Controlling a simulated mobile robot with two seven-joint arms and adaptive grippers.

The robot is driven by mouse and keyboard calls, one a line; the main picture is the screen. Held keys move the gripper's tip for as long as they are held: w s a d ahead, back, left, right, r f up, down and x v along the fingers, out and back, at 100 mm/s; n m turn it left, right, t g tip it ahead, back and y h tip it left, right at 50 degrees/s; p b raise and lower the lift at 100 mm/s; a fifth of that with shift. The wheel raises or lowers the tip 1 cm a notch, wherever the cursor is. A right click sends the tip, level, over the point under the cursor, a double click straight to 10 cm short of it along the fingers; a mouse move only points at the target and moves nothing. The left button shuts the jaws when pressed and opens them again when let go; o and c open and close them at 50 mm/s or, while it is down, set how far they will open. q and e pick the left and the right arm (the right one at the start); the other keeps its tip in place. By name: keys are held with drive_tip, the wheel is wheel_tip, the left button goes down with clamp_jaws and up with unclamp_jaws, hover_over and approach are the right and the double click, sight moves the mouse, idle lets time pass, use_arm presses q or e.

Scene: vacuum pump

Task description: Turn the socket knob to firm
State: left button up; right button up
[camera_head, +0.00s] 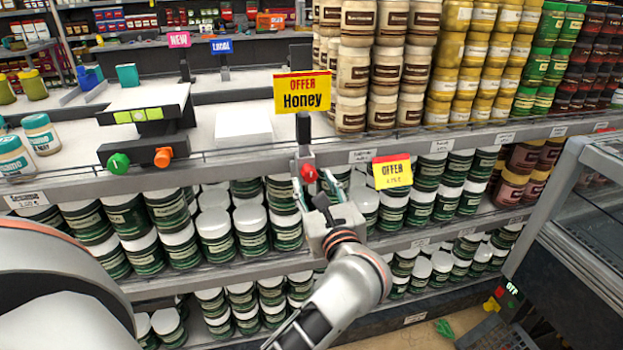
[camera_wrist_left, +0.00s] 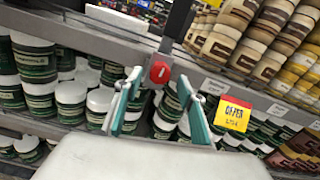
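In the left wrist view the red knob (camera_wrist_left: 160,72) carries a small pale mark. I cannot read any setting on it. My left gripper (camera_head: 312,182) is open in front of the knob. In the left wrist view its two teal fingers stand on either side of the knob, with a visible gap on each side. I cannot tell how deep the fingertips reach around it. My right gripper is not in view.
A scale-like device (camera_head: 147,118) with green and orange knobs stands on the shelf at left. A yellow offer tag (camera_head: 393,171) hangs right of the gripper. Green jars fill the lower shelves; stacked jars stand at upper right. A glass case (camera_head: 590,200) stands at the right.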

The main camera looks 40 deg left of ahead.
sight(311, 178)
use_arm(q)
drive_tip(key=shift+x, duration=1.55)
drive_tip(key=shift+c, duration=0.5)
drive_tip(key=c, duration=1)
drive_tip(key=shift+c, duration=0.2)
